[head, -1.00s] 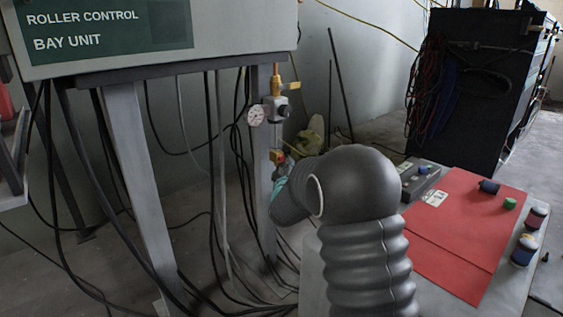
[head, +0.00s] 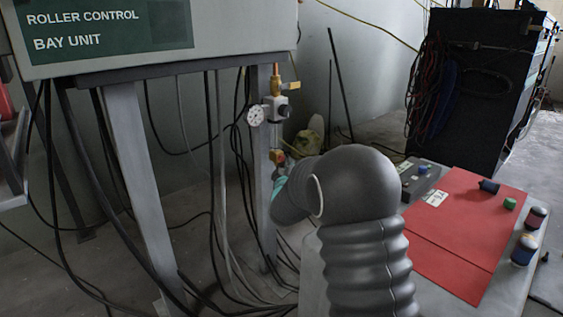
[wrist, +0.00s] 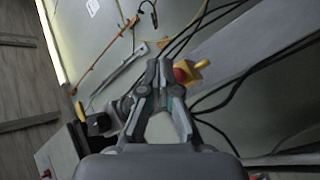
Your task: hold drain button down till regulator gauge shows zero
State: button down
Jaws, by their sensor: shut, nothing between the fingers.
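The regulator (head: 276,108) is fixed on the grey post under the control cabinet. Its round white gauge (head: 256,115) faces me; the needle is too small to read surely. Below it is a red part with yellow (head: 278,156), which looks like the drain button. In the wrist view the red part (wrist: 180,75) is right beside my fingertips, with a yellow piece behind it. My gripper (wrist: 165,72) is shut and empty, its tips at or very near the red part. I cannot tell whether they press it. In the head view my own arm hides most of the gripper.
The roller control cabinet (head: 150,35) hangs above on grey legs. Several black cables run down around the post. At right, a bench with a red mat (head: 465,230) holds a grey button box (head: 418,178) and small cylinders. A black cabinet (head: 470,90) stands behind.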

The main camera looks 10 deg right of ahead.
jog(key=shift+w+a, duration=0.1)
jog(key=shift+w+a, duration=0.15)
jog(key=shift+w+a, duration=0.25)
jog(key=shift+w, duration=0.15)
dwell(1.6)
jog(key=shift+s+d, duration=0.1)
dwell(0.3)
jog(key=shift+s+d+b, duration=0.45)
jog(key=shift+s+b, duration=0.05)
jog(key=shift+s, duration=0.15)
jog(key=shift+s+d+b, duration=0.3)
jog(key=shift+s+d, duration=0.4)
jog(key=shift+s, duration=0.35)
jog(key=shift+s+d+b, duration=0.3)
jog(key=shift+s+d, duration=0.4)
jog(key=shift+s, duration=0.3)
